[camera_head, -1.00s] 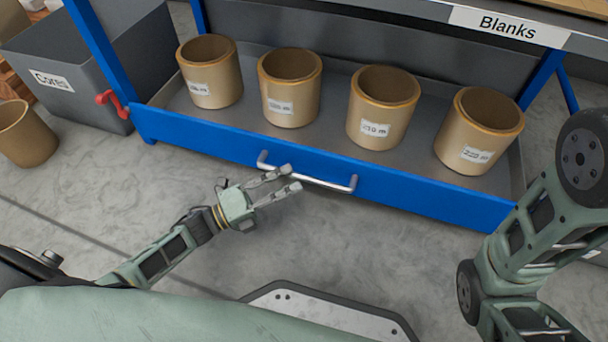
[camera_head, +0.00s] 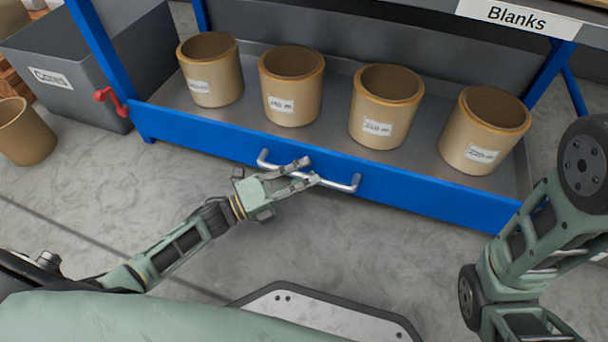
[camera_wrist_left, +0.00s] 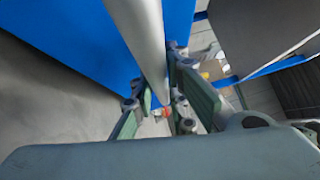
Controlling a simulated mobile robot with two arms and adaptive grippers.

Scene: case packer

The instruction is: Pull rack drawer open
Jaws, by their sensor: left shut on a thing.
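The rack drawer has a blue front (camera_head: 420,196) with a silver bar handle (camera_head: 340,184). Its grey tray holds several tan cardboard cores (camera_head: 386,105) with white labels, standing upright in a row. My left gripper (camera_head: 306,171) is at the left-middle of the handle, its fingers shut around the bar. In the left wrist view the handle (camera_wrist_left: 140,35) runs down between the fingers (camera_wrist_left: 155,95), in front of the blue drawer front (camera_wrist_left: 75,40). My right arm shows at the right edge, but its gripper is out of view.
A grey bin (camera_head: 95,75) labelled "Cores" stands left of the rack, near a red lever (camera_head: 110,97). A loose tan core (camera_head: 25,135) stands on the floor at the far left. The grey floor (camera_head: 350,240) before the drawer is clear. A "Blanks" label (camera_head: 516,18) marks the shelf above.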

